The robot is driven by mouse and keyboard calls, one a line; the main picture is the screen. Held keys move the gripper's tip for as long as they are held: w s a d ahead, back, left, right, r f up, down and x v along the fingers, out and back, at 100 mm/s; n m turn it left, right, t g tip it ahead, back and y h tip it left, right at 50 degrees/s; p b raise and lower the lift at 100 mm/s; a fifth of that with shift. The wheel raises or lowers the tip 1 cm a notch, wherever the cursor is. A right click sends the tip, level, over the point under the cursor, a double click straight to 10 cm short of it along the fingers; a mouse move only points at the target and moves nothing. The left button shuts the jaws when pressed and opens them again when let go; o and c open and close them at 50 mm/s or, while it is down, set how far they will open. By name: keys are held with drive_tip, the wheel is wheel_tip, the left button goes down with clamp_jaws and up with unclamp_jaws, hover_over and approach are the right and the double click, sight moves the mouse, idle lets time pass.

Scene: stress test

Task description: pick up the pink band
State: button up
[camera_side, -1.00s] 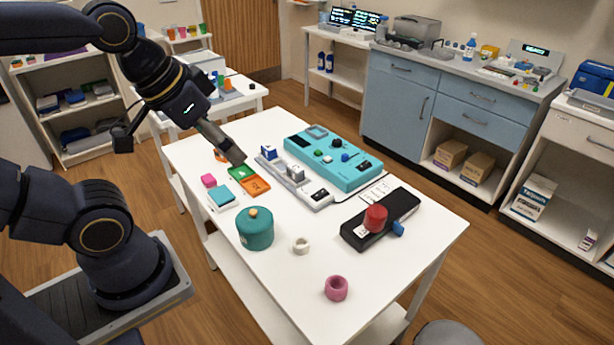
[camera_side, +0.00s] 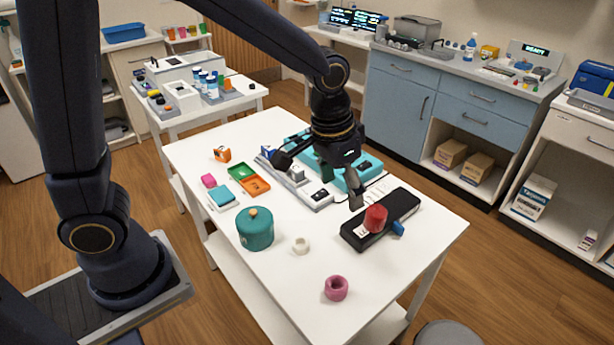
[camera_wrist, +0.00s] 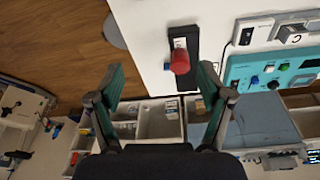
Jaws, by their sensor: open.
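The pink band (camera_side: 337,288) is a thick ring lying flat on the white table near its front corner, apart from other things. It does not show in the wrist view. My gripper (camera_side: 357,200) is above the table at the near end of the teal device, just behind the black box with the red knob. It is well behind the band in the side view. In the wrist view my gripper (camera_wrist: 162,88) has its two fingers spread wide with nothing between them.
A teal device (camera_side: 369,166) stands behind. The table (camera_side: 400,292) is bare around the band.

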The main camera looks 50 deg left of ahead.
drive_tip(key=m+g, duration=0.1)
drive_tip(key=g, duration=0.1)
hover_over(337, 284)
wheel_tip(337, 284, down, 8)
drive_tip(key=shift+y, duration=0.3)
drive_tip(key=f, duration=1)
drive_tip(key=shift+s+d, duration=0.2)
drive_tip(key=shift+d, duration=0.05)
drive_tip(key=shift+s+d+f, duration=0.1)
drive_tip(key=shift+s+f, duration=0.05)
drive_tip(key=shift+f, duration=1.35)
drive_tip(key=shift+s+d+f, duration=0.1)
drive_tip(key=shift+s+f, duration=0.05)
drive_tip(key=shift+f, duration=1.35)
drive_tip(key=c, duration=1.2)
drive_tip(key=shift+r, duration=0.1)
drive_tip(key=shift+c, duration=0.2)
